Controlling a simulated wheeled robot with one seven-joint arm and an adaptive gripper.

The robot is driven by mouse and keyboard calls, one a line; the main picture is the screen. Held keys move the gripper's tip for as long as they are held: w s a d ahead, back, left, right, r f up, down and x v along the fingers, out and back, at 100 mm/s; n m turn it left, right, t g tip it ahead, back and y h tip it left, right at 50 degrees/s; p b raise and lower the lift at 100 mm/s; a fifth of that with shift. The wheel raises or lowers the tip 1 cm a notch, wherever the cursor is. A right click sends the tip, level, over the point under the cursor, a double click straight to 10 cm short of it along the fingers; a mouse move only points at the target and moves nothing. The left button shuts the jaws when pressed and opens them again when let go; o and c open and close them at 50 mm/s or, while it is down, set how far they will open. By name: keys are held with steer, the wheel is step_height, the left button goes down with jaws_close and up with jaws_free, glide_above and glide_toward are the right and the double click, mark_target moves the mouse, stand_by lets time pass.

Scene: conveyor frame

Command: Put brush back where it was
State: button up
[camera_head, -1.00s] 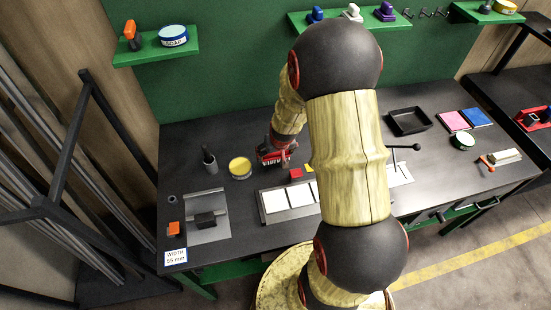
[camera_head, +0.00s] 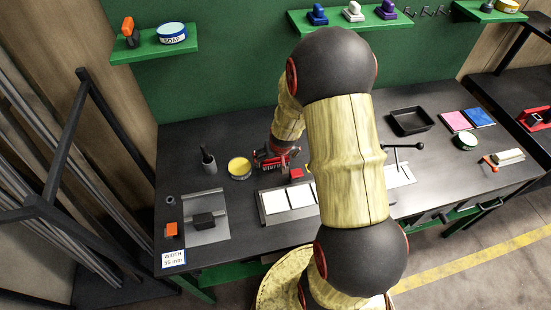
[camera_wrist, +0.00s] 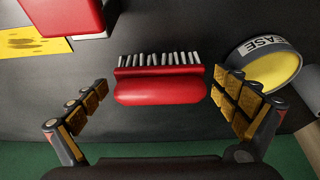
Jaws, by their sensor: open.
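The brush has a red body and a row of pale bristles. In the wrist view the brush (camera_wrist: 160,88) lies between the two fingers of my gripper (camera_wrist: 160,94), its bristles pointing to the top of the picture. The fingers are open, with a visible gap on each side of the brush. In the head view the brush (camera_head: 268,167) is on the dark workbench, just left of my arm, and my gripper (camera_head: 277,156) is at it. The arm hides part of that area.
A yellow-topped grease tin (camera_wrist: 272,68) stands close to the right finger; it also shows in the head view (camera_head: 239,167). A red block (camera_head: 296,174) is close on the other side. A dark cup (camera_head: 208,160) stands farther left. A tray with white tiles (camera_head: 275,201) lies in front.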

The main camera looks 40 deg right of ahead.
steer(key=shift+r, duration=0.15)
steer(key=shift+r+p, duration=0.35)
steer(key=shift+r, duration=0.05)
steer(key=s+a+r+n+p, duration=0.1)
steer(key=s+a+r, duration=0.1)
steer(key=a+r, duration=0.5)
steer(key=s+a+r+n+y+p, duration=0.1)
steer(key=s+a+r+p, duration=0.1)
steer(key=r, duration=0.8)
steer(key=s+a+r+n+p, duration=0.1)
steer(key=s+a+r, duration=0.1)
steer(key=a+r, duration=0.5)
steer(key=s+a+r+n, duration=0.1)
steer(key=s+a+r, duration=0.2)
steer(key=s+r, duration=0.3)
steer(key=s+a+r+n+t+y, duration=0.1)
steer(key=s+a+r, duration=0.3)
steer(key=s+r, duration=0.2)
steer(key=shift+s+a+r, duration=0.2)
steer(key=shift+s+r, duration=0.05)
steer(key=shift+s, duration=0.3)
